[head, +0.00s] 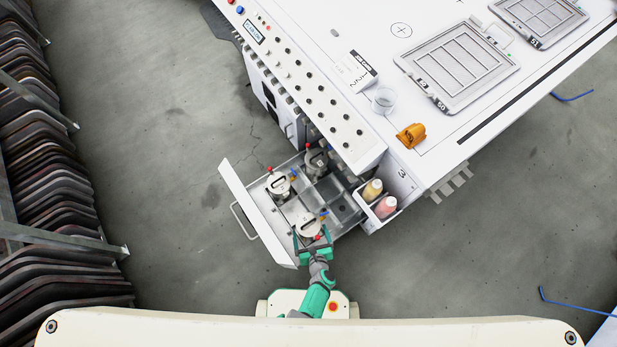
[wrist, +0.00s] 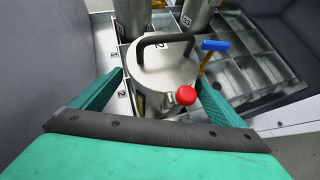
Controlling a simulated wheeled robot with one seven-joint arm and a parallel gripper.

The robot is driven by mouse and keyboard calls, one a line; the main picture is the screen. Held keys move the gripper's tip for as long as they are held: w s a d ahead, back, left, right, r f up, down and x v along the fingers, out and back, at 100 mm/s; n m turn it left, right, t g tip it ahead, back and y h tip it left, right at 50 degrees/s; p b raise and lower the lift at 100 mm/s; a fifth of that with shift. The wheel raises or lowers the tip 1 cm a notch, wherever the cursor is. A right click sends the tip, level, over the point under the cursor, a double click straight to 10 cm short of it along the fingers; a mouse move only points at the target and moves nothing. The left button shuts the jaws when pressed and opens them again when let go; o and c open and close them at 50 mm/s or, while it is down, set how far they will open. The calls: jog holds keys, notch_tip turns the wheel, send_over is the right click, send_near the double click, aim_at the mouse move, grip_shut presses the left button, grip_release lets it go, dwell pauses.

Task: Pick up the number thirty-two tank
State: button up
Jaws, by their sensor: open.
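Three metal tanks with lids stand in an open drawer (head: 344,205). The near tank (head: 307,226) has a black handle, a red knob and a blue lever; it fills the middle of the wrist view (wrist: 160,72). Its number is too small to read surely. A second tank (head: 278,185) stands behind it to the left and a third (head: 316,158) at the back. My gripper (head: 312,238) is open at the near tank. In the wrist view its green fingers (wrist: 158,84) stand on either side of that tank; contact cannot be told.
The drawer has empty compartments on its right and a white front panel (head: 257,210) on its left. A side bin holds a yellow bottle (head: 372,190) and a pink bottle (head: 386,207). Dark racks (head: 60,200) line the left; floor between is clear.

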jog(key=shift+x, duration=1)
jog(key=c, duration=1.9)
jog(key=shift+w, duration=0.15)
jog(key=c, duration=0.3)
jog(key=shift+r, duration=0.2)
